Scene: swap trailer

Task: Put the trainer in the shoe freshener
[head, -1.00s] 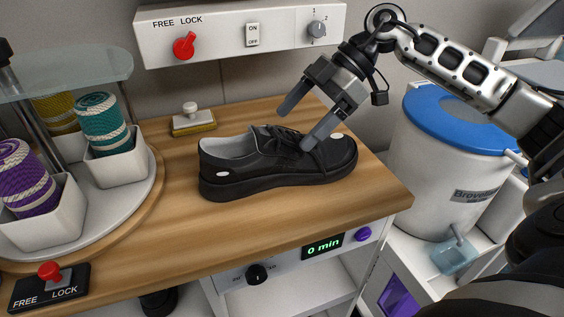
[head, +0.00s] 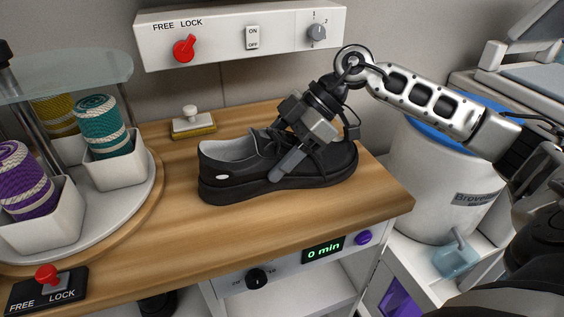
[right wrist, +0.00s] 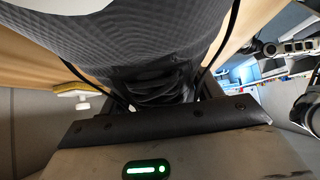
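The trainer (head: 225,175), a black lace-up shoe, stands upright on the wooden counter top with its toe to the right. My right gripper (head: 280,160) is lowered over its laced middle, pointing down. One finger lies along the near side of the shoe; the other is hidden behind it. The fingers are spread around the shoe, and I see no clear squeeze. The right wrist view shows the dark shoe (right wrist: 150,45) close up, filling the space ahead of the gripper. Under the counter, a white unit with a "0 min" display (head: 323,250) and a dial has an open shelf space, perhaps the shoe freshener. My left gripper is out of view.
A round tray (head: 143,195) with rope spools stands at the left under a glass shelf (head: 65,68). A brush (head: 192,122) lies behind the shoe. A switch panel (head: 215,42) is on the wall. A white drum (head: 425,185) stands at the right.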

